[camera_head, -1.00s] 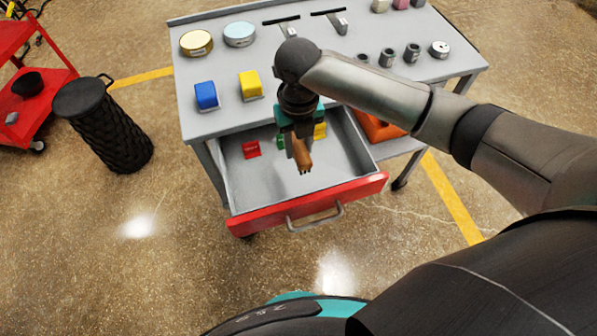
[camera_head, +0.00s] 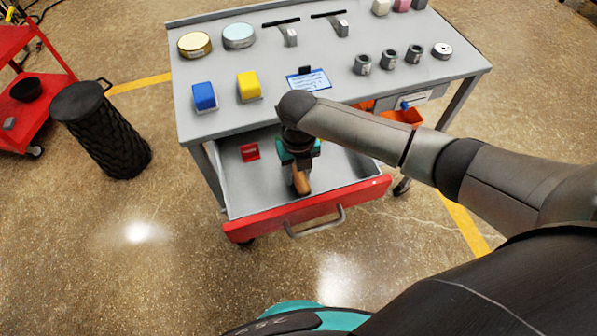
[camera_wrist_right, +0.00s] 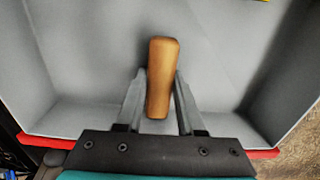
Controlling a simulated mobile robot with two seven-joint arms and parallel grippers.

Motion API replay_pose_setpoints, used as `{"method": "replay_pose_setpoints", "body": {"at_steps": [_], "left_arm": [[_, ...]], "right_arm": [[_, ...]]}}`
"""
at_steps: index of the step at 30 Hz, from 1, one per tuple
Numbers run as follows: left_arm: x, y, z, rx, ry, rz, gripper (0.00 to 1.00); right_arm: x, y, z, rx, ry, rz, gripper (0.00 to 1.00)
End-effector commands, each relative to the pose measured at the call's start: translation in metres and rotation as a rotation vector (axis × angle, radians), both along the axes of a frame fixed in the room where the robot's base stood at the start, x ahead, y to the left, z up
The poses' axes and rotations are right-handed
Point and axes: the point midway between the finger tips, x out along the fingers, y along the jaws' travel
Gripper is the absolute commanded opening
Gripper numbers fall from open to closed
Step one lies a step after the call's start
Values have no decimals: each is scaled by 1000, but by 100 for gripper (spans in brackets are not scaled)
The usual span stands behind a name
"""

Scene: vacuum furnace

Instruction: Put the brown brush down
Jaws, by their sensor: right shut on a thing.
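The brown brush (camera_head: 301,182) is in my right gripper (camera_head: 299,166), inside the open drawer (camera_head: 240,189) of the grey workbench. In the right wrist view the brush (camera_wrist_right: 162,80) shows as a brown handle between the two fingers of the right gripper (camera_wrist_right: 160,98), which are shut on it. The drawer's grey floor (camera_wrist_right: 90,60) lies below. I cannot tell whether the brush touches the floor. Its bristles are hidden. My left gripper does not show.
A red block (camera_head: 249,152) lies in the drawer's left part. Blue (camera_head: 204,96) and yellow (camera_head: 249,85) blocks stand on the bench top (camera_head: 300,110). A black woven bin (camera_head: 100,130) stands on the floor to the left. The drawer's red front (camera_head: 310,208) has a handle.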

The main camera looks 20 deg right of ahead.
Motion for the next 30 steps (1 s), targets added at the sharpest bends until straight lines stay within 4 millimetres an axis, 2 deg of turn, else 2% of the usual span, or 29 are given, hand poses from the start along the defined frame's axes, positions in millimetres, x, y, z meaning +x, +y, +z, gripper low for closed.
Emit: {"method": "replay_pose_setpoints", "body": {"at_steps": [2,3,11,18,22,26,30], "left_arm": [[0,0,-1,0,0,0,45],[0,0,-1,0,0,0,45],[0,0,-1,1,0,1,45],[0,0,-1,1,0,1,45],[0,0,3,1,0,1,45],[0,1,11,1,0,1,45],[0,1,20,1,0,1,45]], "right_arm": [[0,0,-2,0,0,-1,0],[0,0,-3,-1,0,-1,38],[0,0,-2,0,0,-1,67],[0,0,-2,0,0,-1,67],[1,-1,8,-1,-2,-1,67],[1,-1,32,-1,-3,0,67],[2,-1,64,0,-5,0,67]]}}
